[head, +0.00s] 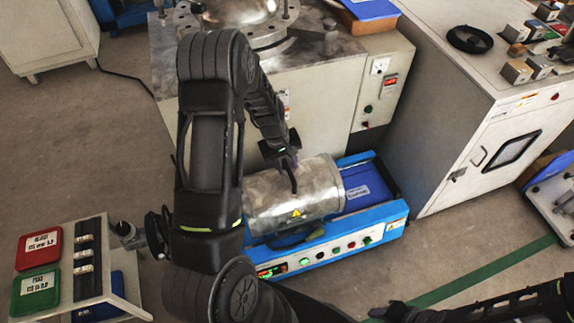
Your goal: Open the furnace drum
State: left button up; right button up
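The furnace drum (322,190) is a shiny silver cylinder lying on its side on a blue machine base (385,238), with a yellow warning label on its front. It looks closed. My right gripper (388,312) is low at the bottom edge, partly cut off, apart from the drum.
The base has a front panel with buttons and a lit display (271,271). A large grey machine (330,90) stands behind, and a white cabinet (450,130) to the right. A stand with red and green trays (38,248) is at lower left.

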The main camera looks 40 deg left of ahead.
pick_arm(q)
jog(key=shift+f, duration=0.15)
jog(key=shift+c, duration=0.4)
grip_shut()
dwell(1.0)
